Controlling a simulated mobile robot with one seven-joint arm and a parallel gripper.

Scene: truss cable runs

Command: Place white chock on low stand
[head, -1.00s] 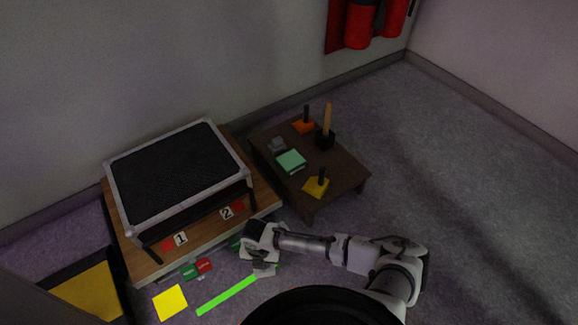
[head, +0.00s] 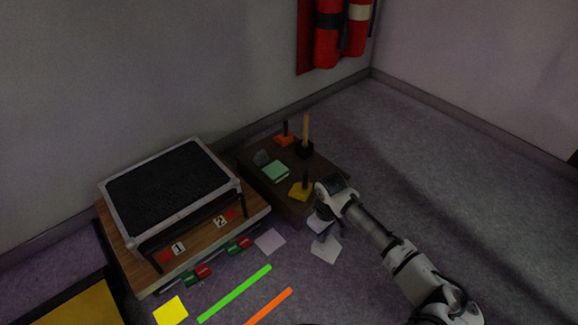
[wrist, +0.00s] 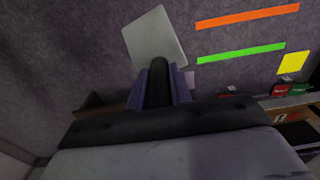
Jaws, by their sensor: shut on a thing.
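The white chock shows as a pale square base (head: 326,250) below my gripper (head: 322,234) in the head view. In the wrist view, my gripper (wrist: 158,88) is shut on its dark upright handle, with the white base (wrist: 155,36) beyond the fingertips. The chock appears held above the floor, tilted in the picture; its exact height is unclear. The low stand, a dark brown table (head: 324,173), is just behind and left of my gripper. My wrist hides part of its front right corner.
The stand holds a yellow chock (head: 300,192), an orange chock (head: 284,140), a green block (head: 275,171), a grey piece (head: 261,158) and a dark holder with a wooden stick (head: 305,130). A black-topped platform (head: 170,185) stands left. A pale square (head: 270,241) lies on the floor.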

